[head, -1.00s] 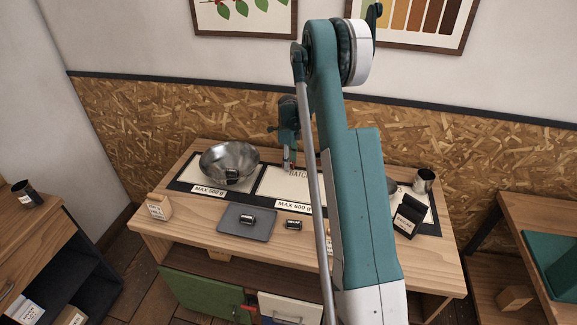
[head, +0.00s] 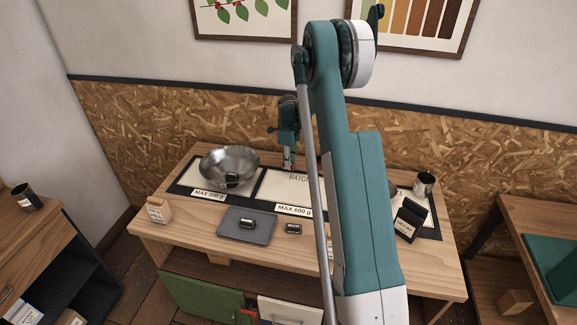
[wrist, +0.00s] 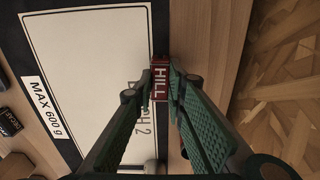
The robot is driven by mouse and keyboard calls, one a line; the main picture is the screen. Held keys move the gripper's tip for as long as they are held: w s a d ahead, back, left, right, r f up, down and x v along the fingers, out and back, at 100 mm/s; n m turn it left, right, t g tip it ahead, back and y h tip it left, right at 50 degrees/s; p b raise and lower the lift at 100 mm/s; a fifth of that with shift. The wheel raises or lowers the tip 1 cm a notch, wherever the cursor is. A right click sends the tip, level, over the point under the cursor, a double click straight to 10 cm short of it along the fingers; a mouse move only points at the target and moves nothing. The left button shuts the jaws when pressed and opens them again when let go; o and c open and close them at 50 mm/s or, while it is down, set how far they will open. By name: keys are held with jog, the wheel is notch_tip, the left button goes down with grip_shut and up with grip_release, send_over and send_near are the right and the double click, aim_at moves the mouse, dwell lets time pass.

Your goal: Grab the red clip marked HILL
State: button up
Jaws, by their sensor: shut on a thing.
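The red clip marked HILL (wrist: 160,84) shows in the wrist view between my fingertips, its white lettering facing the camera. My gripper (wrist: 160,78) is shut on it. The clip is over or near the right edge of the white panel marked BATCH 2 (wrist: 85,60); its height above the surface is hard to tell. In the head view, my gripper (head: 288,168) is at the back of the table, near the top of the MAX 600 g panel (head: 285,190). The clip is too small to make out there.
A metal bowl (head: 229,160) stands left of my gripper. A grey tray (head: 262,237) with a black clip (head: 247,223) lies in front, beside another dark clip (head: 293,228). A metal cup (head: 424,183) and black holder (head: 409,222) stand at the right.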

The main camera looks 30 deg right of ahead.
notch_tip(320, 180, up, 8)
jog(key=shift+r, duration=0.25)
dwell(0.8)
